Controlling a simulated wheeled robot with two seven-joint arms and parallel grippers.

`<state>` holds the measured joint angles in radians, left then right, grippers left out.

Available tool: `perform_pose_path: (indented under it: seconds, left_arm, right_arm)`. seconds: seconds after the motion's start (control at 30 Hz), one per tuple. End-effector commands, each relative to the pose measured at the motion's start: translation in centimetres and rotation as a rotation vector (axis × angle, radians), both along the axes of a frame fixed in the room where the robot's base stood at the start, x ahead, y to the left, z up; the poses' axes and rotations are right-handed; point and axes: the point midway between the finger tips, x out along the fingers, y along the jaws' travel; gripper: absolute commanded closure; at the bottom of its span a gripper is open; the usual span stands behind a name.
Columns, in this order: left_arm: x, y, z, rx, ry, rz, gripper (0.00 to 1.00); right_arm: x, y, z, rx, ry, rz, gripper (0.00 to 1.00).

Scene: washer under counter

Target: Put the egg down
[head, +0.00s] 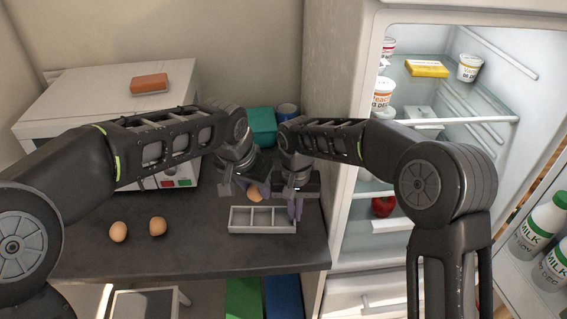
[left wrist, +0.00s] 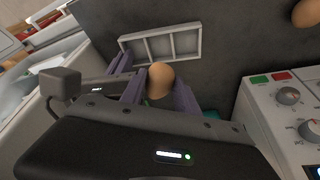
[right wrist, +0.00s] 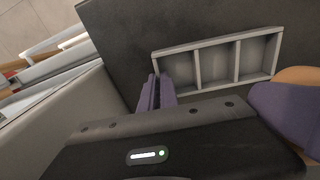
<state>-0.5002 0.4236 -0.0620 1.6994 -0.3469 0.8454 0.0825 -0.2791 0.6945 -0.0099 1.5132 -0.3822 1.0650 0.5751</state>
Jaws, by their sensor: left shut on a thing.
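My left gripper (left wrist: 158,92) is shut on a brown egg (left wrist: 160,78), with a purple finger on each side of it. In the head view this egg (head: 254,193) is just behind a grey three-compartment tray (head: 231,222) on the dark counter. I cannot tell its height above the counter. The tray's compartments look empty. My right gripper (right wrist: 158,92) has its fingers together with nothing between them, close to one end of the tray. The egg (right wrist: 298,75) also shows at the right edge of the right wrist view, partly behind a left finger.
Two more brown eggs (head: 118,232) (head: 157,226) lie on the counter to the left. An open fridge (head: 430,150) is on the right. Bare counter (head: 190,260) lies in front.

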Motion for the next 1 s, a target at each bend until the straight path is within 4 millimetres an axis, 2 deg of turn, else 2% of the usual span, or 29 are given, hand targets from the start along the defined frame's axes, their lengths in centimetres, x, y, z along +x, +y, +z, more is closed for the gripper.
perform_pose_path:
  seconds: [0.03,0.4,0.57,0.77,1.0]
  left_arm:
    - [-0.1,-1.1,0.5,-0.018,-0.01,-0.011,1.0]
    - [-0.1,-1.1,0.4,-0.018,-0.009,-0.014,1.0]
    - [0.2,-0.3,0.2,-0.016,-0.008,-0.047,1.0]
    - [1.4,2.9,-0.6,-0.013,-0.004,-0.189,1.0]
    - [2.8,8.9,-1.9,-0.011,0.0,-0.514,1.0]
  right_arm:
    - [-0.3,0.9,-0.1,0.009,0.003,0.012,1.0]
    - [-0.3,0.9,0.0,0.009,0.003,0.011,1.0]
    - [-0.3,0.9,0.0,0.009,0.002,0.011,1.0]
    - [-0.2,0.7,0.0,0.007,0.001,0.009,1.0]
    - [-0.1,0.4,0.0,0.004,0.001,0.005,1.0]
